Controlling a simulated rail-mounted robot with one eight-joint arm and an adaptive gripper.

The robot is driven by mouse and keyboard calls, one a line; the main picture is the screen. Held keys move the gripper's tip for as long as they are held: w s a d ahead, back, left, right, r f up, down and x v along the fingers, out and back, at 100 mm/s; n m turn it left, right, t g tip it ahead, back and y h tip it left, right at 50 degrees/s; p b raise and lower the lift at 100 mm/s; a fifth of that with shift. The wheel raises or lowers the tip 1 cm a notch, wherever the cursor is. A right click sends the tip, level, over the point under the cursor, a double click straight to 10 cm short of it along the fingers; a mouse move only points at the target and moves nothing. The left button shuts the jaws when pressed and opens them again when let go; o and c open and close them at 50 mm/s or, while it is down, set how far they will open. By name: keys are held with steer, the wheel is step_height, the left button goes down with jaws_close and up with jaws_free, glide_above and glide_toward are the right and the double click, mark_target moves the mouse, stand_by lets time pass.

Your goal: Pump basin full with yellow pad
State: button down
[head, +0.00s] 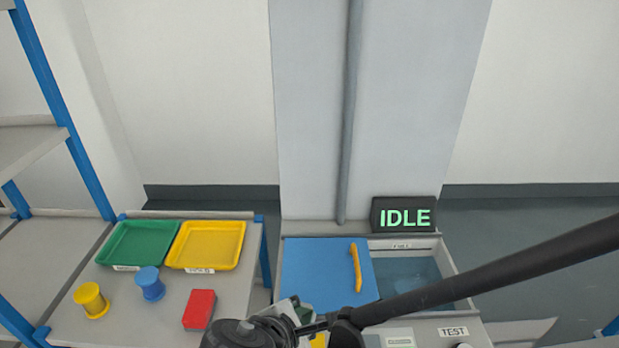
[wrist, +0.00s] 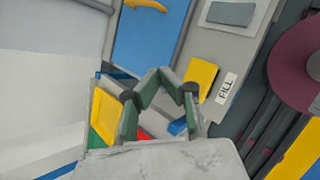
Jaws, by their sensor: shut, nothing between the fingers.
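The yellow pad (wrist: 203,80) shows in the wrist view beside the FILL label (wrist: 227,87), just right of my gripper (wrist: 160,75). My gripper is shut and empty, its fingertips together, apart from the pad in the picture; I cannot tell the height gap. In the head view the pad (head: 318,341) is mostly hidden behind my wrist, and the gripper (head: 298,311) is partly hidden near the front of the blue lid. The basin (head: 412,272) holds bluish water in its visible right part. The blue lid (head: 322,272) with a yellow handle (head: 356,268) covers the left part.
A display reading IDLE (head: 404,216) stands behind the basin. A TEST label (head: 453,331) is at the front right. The left table holds a green tray (head: 142,243), yellow tray (head: 207,244), blue spool (head: 150,284), yellow spool (head: 91,300) and red block (head: 199,309).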

steer(key=shift+f+b, duration=3.55)
steer(key=shift+f, duration=0.7)
steer(key=shift+f, duration=0.1)
steer(key=shift+f+b, duration=0.3)
steer(key=shift+b, duration=0.1)
steer(key=shift+f+b, duration=1.35)
steer(key=shift+r+p, duration=1.55)
steer(key=shift+r, duration=0.25)
steer(key=shift+r, duration=0.1)
steer(key=shift+r+p, duration=2.15)
steer(key=shift+r, duration=0.3)
